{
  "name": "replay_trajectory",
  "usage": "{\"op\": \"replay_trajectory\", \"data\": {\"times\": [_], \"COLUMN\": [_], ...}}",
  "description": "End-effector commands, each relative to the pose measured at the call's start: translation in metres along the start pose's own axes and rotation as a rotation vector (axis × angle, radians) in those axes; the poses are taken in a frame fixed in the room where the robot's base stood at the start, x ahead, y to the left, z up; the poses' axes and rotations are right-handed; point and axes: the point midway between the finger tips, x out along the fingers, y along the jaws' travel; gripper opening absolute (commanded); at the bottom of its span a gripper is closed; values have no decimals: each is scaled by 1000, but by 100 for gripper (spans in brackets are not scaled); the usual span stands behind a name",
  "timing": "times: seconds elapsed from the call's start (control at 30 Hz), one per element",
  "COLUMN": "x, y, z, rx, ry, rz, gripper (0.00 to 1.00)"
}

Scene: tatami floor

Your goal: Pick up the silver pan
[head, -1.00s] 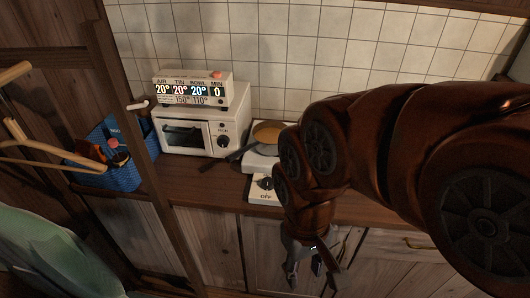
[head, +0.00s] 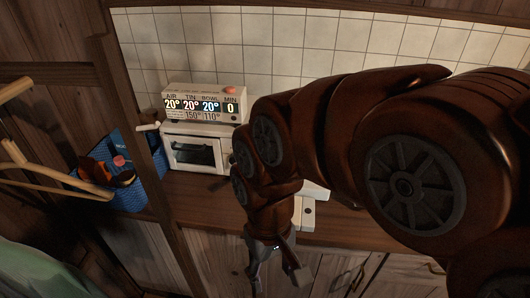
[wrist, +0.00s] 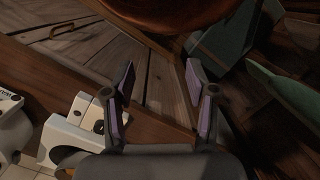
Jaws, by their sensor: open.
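The silver pan is not visible in the head view now; my arm covers the spot on the white hot plate (head: 308,212) where it stood. I cannot make out the pan in the wrist view either, where white appliance parts (wrist: 88,128) show at the lower left. My gripper (head: 276,272) hangs in front of the counter, pointing down, with its fingers apart and nothing between them. In the wrist view my gripper (wrist: 158,78) is open over the counter edge and cabinet fronts.
A white toaster oven (head: 195,150) with a display box (head: 205,103) on top stands on the wooden counter against the tiled wall. A blue basket (head: 150,185) and wooden hangers (head: 50,178) are at the left.

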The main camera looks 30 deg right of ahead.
Motion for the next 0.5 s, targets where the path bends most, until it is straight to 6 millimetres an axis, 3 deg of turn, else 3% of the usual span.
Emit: {"op": "replay_trajectory", "data": {"times": [0.27,0.37,0.5], "x": [-4,-11,-21], "y": [-20,-17,1], "z": [-68,-98,-142], "rx": [360,519,749], "ry": [-48,-72,-115], "rz": [-266,-384,-555], "gripper": [57,57,57]}}
